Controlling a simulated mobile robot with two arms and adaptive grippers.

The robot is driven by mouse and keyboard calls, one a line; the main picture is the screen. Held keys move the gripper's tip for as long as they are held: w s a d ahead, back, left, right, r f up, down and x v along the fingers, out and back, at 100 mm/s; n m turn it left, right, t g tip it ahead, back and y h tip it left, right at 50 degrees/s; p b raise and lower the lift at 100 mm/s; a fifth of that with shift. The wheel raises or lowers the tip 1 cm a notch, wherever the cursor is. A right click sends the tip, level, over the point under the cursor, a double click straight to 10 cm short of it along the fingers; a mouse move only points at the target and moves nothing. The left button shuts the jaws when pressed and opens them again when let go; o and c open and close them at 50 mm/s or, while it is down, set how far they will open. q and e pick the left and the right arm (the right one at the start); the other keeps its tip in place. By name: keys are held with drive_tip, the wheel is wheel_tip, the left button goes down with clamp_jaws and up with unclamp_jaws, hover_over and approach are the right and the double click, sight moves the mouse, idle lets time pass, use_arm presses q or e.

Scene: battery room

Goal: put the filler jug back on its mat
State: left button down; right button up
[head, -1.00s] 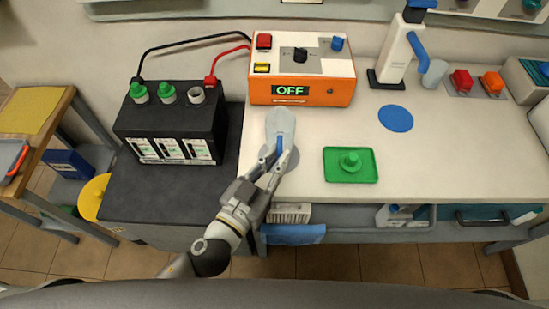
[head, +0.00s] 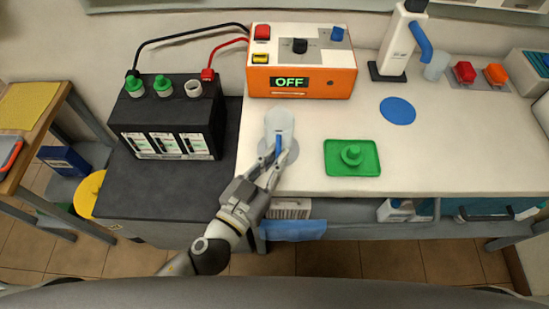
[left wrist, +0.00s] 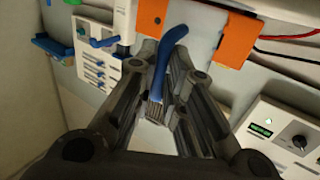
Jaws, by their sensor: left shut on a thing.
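The filler jug (head: 279,121) is a pale, translucent vessel with a blue handle. It is at the left end of the white bench, in front of the orange charger. My left gripper (head: 277,158) is shut on the jug's blue handle, which also shows between the fingers in the left wrist view (left wrist: 160,68). A round blue mat (head: 397,110) lies bare farther right. My right gripper is out of view.
The orange charger (head: 338,84), reading OFF, stands behind the jug. A black battery (head: 165,120) with an open filler hole stands to the left, cabled to it. A green tray (head: 371,168) with a green cap lies right. A white dispenser (head: 398,45) stands behind the blue mat.

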use_arm(q)
drive_tip(key=shift+f, duration=0.25)
drive_tip(key=c, duration=1.4)
unclamp_jaws()
drive_tip(key=shift+s, duration=0.15)
drive_tip(key=shift+v, duration=5.9)
drive_tip(key=shift+f, duration=0.1)
